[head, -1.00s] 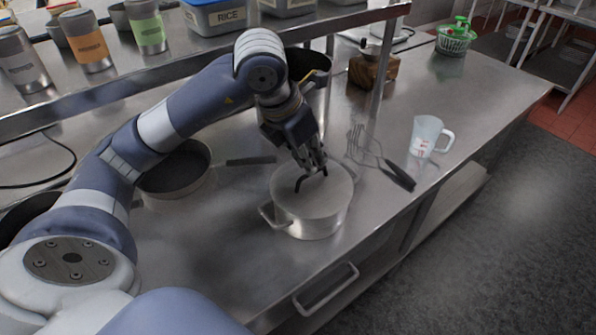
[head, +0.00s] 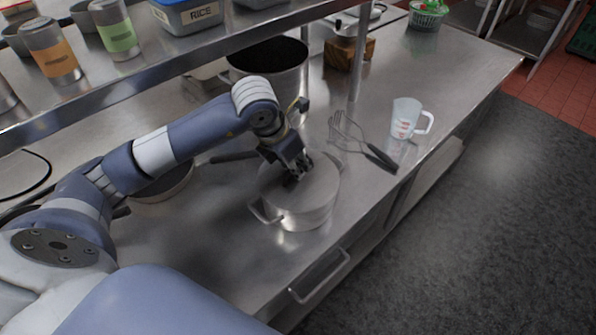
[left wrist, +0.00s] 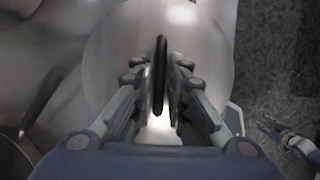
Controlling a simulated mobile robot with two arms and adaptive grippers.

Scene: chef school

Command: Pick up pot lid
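The pot lid (head: 318,184) is a round metal lid with a dark bar handle, lying on a two-handled steel pot (head: 308,216). The lid also shows in the left wrist view (left wrist: 207,55), with its black handle (left wrist: 160,75) upright in the picture. My left gripper (head: 295,176) is low over the lid's middle. In the left wrist view its fingers lie close along both sides of the handle and appear shut on it. The lid looks level on the pot. What seems to be my right gripper (left wrist: 277,130) shows small at the lower right of the left wrist view; its fingers are unclear.
A dark pan (head: 165,186) is left of the pot and a tall pot (head: 270,70) stands behind. Utensils (head: 360,149) and a measuring jug (head: 405,118) are to the right. A shelf (head: 190,62) with canisters overhangs the back. The counter's front is clear.

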